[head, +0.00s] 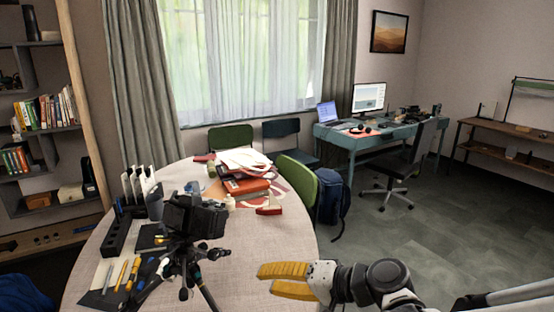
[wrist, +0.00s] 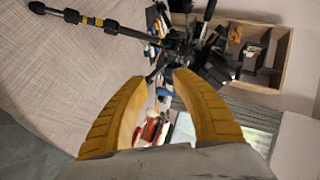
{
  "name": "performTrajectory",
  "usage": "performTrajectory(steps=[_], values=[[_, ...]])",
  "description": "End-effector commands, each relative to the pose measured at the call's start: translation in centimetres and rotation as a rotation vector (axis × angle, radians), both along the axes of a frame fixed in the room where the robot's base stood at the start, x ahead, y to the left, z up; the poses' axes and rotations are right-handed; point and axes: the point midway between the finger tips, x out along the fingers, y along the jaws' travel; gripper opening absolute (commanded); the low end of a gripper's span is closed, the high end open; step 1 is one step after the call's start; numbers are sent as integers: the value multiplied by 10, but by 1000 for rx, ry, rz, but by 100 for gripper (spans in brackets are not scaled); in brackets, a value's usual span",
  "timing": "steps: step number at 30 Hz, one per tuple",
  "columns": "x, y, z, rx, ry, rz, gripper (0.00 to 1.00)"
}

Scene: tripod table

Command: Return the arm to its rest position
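My gripper (head: 262,280) has yellow fingers and reaches in from the lower right in the head view, over the right front part of the round table (head: 270,235). In the wrist view my gripper (wrist: 155,80) shows its two fingers apart with nothing held between them. A black camera (head: 195,217) on a small tripod (head: 190,268) stands on the table to the left of my gripper, apart from it. In the wrist view a leg of the tripod (wrist: 100,22) stretches across the top left.
Pens (head: 125,275) lie on a dark pad at the table's left front. Books and papers (head: 245,180) are piled at the back. A green chair (head: 298,182) and a blue backpack (head: 332,200) stand at the right edge.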

Motion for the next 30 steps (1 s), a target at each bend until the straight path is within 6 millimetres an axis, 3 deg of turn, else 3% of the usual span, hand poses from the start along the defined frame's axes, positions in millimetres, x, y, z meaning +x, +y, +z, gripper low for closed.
performTrajectory(steps=[5, 12, 18, 23, 30], values=[[-35, -46, -6, -322, -8, -61, 32], [-91, -130, -9, -748, -50, -133, 32], [-124, -184, -5, -996, -94, -170, 32], [-135, -201, -2, -1077, -111, -180, 32], [-135, -202, -2, -1081, -112, -180, 32]])
